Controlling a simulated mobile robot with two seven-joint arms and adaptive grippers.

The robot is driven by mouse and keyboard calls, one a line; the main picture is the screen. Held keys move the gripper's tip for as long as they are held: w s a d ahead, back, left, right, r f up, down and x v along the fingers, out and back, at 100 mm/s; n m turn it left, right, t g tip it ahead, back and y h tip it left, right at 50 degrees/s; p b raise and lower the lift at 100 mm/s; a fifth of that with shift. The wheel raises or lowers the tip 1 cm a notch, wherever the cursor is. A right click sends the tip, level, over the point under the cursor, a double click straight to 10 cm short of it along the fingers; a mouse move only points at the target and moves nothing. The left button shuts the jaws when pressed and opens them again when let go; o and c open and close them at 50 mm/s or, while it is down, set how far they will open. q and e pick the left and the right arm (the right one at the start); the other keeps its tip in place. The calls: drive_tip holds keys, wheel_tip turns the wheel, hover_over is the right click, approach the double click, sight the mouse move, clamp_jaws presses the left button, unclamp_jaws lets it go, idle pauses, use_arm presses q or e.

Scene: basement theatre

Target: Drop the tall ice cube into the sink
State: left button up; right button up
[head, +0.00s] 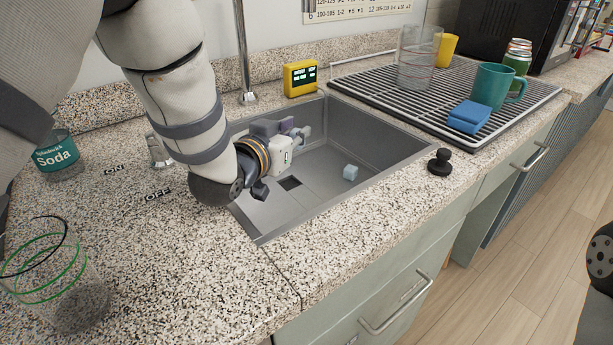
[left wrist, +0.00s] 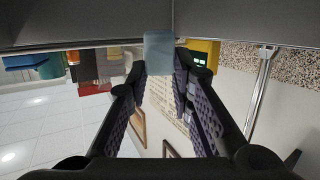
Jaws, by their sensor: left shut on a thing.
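My left gripper (head: 284,130) reaches into the sink (head: 385,130) from the left, near its back left part. In the left wrist view, its fingers (left wrist: 160,85) are shut on a tall, pale blue ice cube (left wrist: 158,50). In the head view the held cube is small and partly hidden by the fingers. Another pale blue cube (head: 350,172) lies on the sink floor, to the right of the gripper and apart from it. My right gripper is not in view.
A yellow timer (head: 300,78) stands behind the sink. A drying rack (head: 440,98) to the right holds a glass, cups and a blue sponge (head: 469,116). A black stopper (head: 439,161) stands by the front right rim. A soda glass (head: 57,158) and a striped glass (head: 55,285) are left.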

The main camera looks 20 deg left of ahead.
use_arm(q)
drive_tip(key=shift+r, duration=0.2)
drive_tip(key=o, duration=1)
drive_tip(key=shift+c, duration=0.2)
drive_tip(key=shift+r, duration=0.1)
wheel_tip(320, 180, up, 10)
